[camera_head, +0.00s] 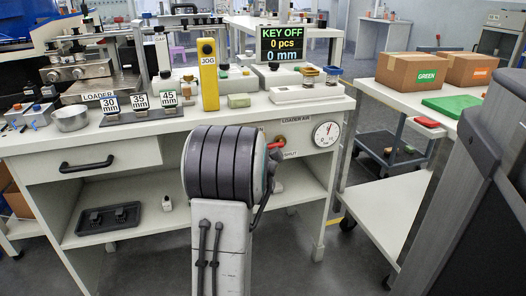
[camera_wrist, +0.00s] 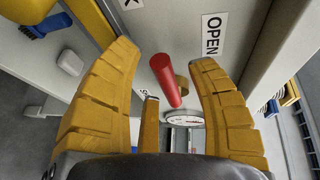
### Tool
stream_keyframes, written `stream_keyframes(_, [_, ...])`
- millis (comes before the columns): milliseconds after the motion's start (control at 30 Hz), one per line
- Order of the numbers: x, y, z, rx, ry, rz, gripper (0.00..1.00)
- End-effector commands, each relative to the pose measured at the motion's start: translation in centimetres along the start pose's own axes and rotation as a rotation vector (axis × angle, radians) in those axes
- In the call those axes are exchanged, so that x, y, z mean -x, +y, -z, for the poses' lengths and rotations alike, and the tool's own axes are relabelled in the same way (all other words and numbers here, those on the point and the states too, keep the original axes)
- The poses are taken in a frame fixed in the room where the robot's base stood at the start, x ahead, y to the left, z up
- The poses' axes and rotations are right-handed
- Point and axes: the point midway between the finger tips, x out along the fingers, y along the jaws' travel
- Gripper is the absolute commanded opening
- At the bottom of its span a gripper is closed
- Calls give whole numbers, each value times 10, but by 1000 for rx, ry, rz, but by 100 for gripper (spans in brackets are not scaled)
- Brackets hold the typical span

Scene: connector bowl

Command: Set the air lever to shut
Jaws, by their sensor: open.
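The air lever is a red handle. It shows in the head view (camera_head: 276,144) on the bench's front panel, below the words "LOADER AIR" and left of the round gauge (camera_head: 326,133). In the wrist view the red lever (camera_wrist: 165,80) lies between the yellow fingers of my gripper (camera_wrist: 166,60), with a visible gap on both sides. A brass-coloured piece (camera_wrist: 182,84) shows beside it. An "OPEN" label (camera_wrist: 213,35) is on the panel to its upper right. My gripper is open and empty. In the head view my arm hides the gripper and part of the panel.
The white bench (camera_head: 115,128) carries a yellow JOG post (camera_head: 208,75), number blocks and a metal bowl (camera_head: 70,118). A display (camera_head: 281,44) reads KEY OFF. A side table (camera_head: 405,105) with boxes stands at the right. Floor between them is clear.

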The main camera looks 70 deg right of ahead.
Motion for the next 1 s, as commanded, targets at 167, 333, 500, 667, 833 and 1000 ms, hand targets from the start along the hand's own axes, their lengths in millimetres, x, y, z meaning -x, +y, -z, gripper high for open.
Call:
stream_keyframes(167, [0,0,0,0,0,0,43])
stream_keyframes(333, [0,0,0,0,0,0,27])
stream_keyframes(500, [0,0,0,0,0,0,12])
stream_keyframes(667, [0,0,0,0,0,-1,0])
stream_keyframes(833, [0,1,0,0,0,-1,0])
stream_keyframes(1000, [-5,3,1,17,3,4,0])
